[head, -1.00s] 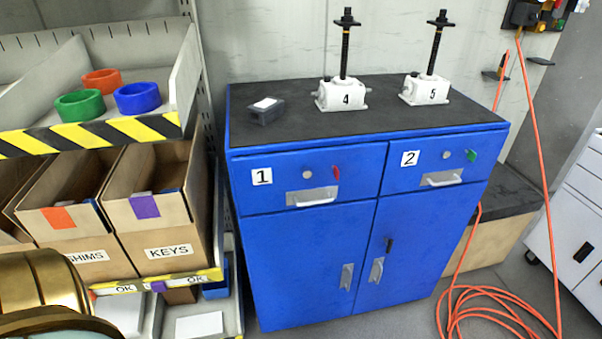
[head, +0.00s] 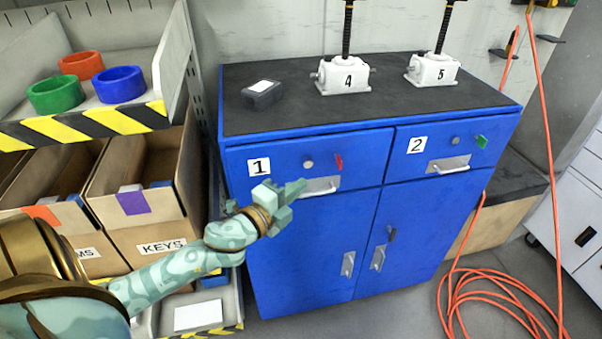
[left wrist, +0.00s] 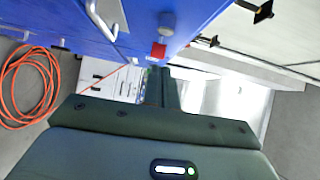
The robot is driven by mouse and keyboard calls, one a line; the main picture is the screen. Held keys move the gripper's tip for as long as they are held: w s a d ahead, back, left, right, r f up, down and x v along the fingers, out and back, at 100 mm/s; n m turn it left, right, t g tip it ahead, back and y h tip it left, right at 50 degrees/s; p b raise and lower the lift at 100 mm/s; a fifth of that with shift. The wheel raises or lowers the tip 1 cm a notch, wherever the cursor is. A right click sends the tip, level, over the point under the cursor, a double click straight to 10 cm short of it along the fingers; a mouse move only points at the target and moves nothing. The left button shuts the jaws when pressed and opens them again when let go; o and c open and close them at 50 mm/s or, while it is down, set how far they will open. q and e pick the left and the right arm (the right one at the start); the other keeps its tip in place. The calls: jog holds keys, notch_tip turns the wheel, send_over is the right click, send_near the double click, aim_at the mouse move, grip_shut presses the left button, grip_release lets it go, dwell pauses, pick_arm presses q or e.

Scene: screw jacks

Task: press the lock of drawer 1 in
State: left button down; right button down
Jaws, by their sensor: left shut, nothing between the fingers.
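Drawer 1 (head: 230,165) is the upper left drawer of the blue cabinet and looks shut. Its lock (head: 308,163) is a round grey knob right of the number label. In the left wrist view the lock (left wrist: 167,24) stands out from the drawer face. A red tab (head: 338,161) sits right of the lock, and also shows in the left wrist view (left wrist: 158,50). My left gripper (head: 302,187) is shut and empty, in front of the drawer, just below the lock in the picture. It partly covers the drawer handle. My right gripper is not in view.
Jacks 4 (head: 345,78) and 5 (head: 432,70) and a dark box (head: 262,95) stand on the cabinet top. Drawer 2 (head: 500,135) has a green tab (head: 481,141). A shelf with rings and bins (head: 140,208) stands at left. An orange hose (head: 490,300) lies at right.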

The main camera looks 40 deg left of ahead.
aim_at(303, 163)
pick_arm(q)
jog(key=w, duration=0.1)
jog(key=w+a, duration=0.1)
jog(key=w, duration=0.1)
jog(key=w+a+b, duration=0.1)
jog(key=w, duration=0.1)
jog(key=shift+a+f, duration=0.1)
jog(key=shift+a, duration=0.1)
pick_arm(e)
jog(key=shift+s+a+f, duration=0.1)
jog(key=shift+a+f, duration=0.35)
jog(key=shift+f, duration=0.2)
pick_arm(q)
jog(key=shift+a, duration=0.1)
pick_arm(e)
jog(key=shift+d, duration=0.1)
pick_arm(q)
jog(key=shift+w+a, duration=0.55)
jog(key=shift+a, duration=0.1)
jog(key=shift+r, duration=0.2)
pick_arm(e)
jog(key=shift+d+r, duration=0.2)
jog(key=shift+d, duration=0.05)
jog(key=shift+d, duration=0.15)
